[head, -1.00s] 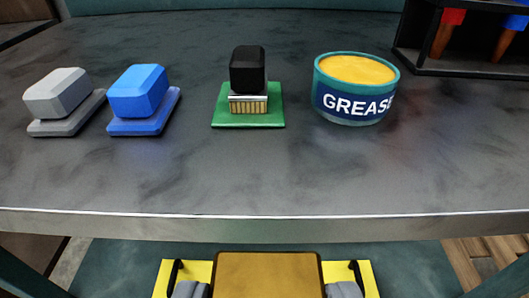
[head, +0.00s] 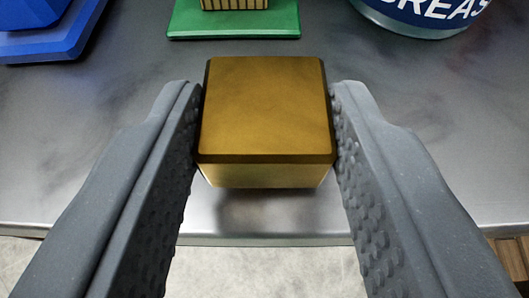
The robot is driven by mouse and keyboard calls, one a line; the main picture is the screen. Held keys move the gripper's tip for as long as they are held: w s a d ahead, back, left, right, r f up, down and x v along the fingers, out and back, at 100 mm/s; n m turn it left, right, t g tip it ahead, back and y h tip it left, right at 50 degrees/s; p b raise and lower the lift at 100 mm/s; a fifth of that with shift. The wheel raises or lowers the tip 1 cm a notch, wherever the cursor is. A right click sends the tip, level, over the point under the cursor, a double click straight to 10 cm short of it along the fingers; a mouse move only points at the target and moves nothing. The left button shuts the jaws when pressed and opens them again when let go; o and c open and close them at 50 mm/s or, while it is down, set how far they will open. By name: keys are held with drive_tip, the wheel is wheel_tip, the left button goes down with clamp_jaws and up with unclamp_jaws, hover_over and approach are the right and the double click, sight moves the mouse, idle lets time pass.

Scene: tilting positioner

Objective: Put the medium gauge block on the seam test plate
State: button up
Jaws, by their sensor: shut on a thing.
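My gripper (head: 267,105) shows in the head view with its two grey, studded fingers closed on the left and right sides of a gold block (head: 266,120). The block is a squat cube with bevelled edges, level, near the front edge of the table. A dark patch lies under it; I cannot tell whether it touches the tabletop. It may be the medium gauge block, but no size mark shows. I cannot tell which thing is the seam test plate.
Beyond the block lie a green plate (head: 235,24) with a ribbed gold part on it, a blue base (head: 45,42) at top left and the grease tin (head: 425,22) at top right, all cut off by the frame. The grey tabletop (head: 130,115) between is clear.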

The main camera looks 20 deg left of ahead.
drive_tip(key=shift+f, duration=0.85)
drive_tip(key=shift+r, duration=0.1)
drive_tip(key=o, duration=1.2)
drive_tip(key=shift+s+d+r, duration=0.1)
drive_tip(key=shift+s+r, duration=0.15)
drive_tip(key=shift+s, duration=0.2)
drive_tip(key=p+v, duration=0.1)
drive_tip(key=v, duration=1)
drive_tip(key=shift+d+f, duration=0.1)
drive_tip(key=shift+f, duration=0.05)
